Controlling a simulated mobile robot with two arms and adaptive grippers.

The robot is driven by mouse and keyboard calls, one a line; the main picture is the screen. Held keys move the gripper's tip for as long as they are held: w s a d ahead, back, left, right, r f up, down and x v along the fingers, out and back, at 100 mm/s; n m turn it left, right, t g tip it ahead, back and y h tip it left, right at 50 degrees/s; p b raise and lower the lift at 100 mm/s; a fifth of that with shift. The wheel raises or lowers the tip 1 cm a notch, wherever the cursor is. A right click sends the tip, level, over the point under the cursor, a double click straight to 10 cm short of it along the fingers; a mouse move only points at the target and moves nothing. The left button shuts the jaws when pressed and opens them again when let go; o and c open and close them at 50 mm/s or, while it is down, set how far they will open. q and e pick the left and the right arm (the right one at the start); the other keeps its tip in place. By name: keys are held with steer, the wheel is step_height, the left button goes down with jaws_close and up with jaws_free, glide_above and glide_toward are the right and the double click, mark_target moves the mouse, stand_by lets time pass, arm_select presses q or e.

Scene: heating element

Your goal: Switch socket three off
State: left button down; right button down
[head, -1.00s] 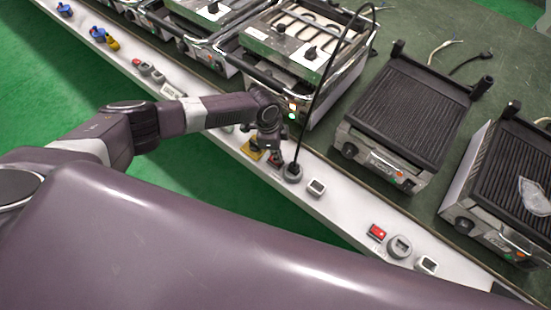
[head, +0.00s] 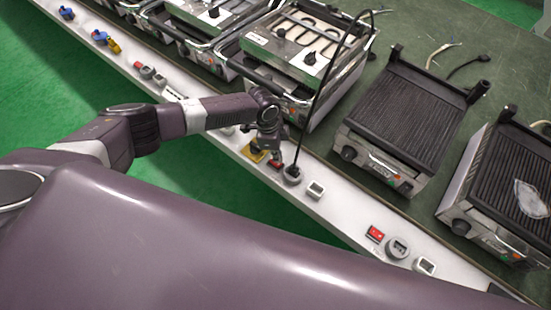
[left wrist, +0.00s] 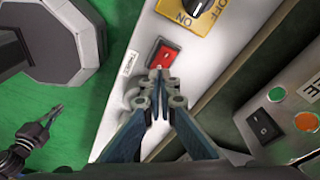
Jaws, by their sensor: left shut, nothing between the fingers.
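The red rocker switch (left wrist: 165,54) is on the white strip, with a small label (left wrist: 127,62) beside it that seems to read "three". In the head view the red switch (head: 275,164) is partly hidden by my left gripper (head: 272,150). My left gripper (left wrist: 160,78) is shut and empty, its fingertips at the near edge of the red switch, seemingly touching it. The socket (head: 292,174) with a black plug and cable stands just right of the switch. My right gripper is not in view.
A yellow on/off rotary switch (left wrist: 190,14) sits beside the red one. A contact grill (head: 300,50) stands behind the strip, its cable rising close to my gripper. Another red switch (head: 376,232) and socket (head: 397,247) lie farther right. Ribbed grills (head: 410,105) stand on the green table.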

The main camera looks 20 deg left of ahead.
mark_target(277, 164)
arm_select(q)
steer(key=shift+r+p, duration=1.8)
steer(key=shift+r, duration=0.55)
steer(key=shift+f, duration=0.1)
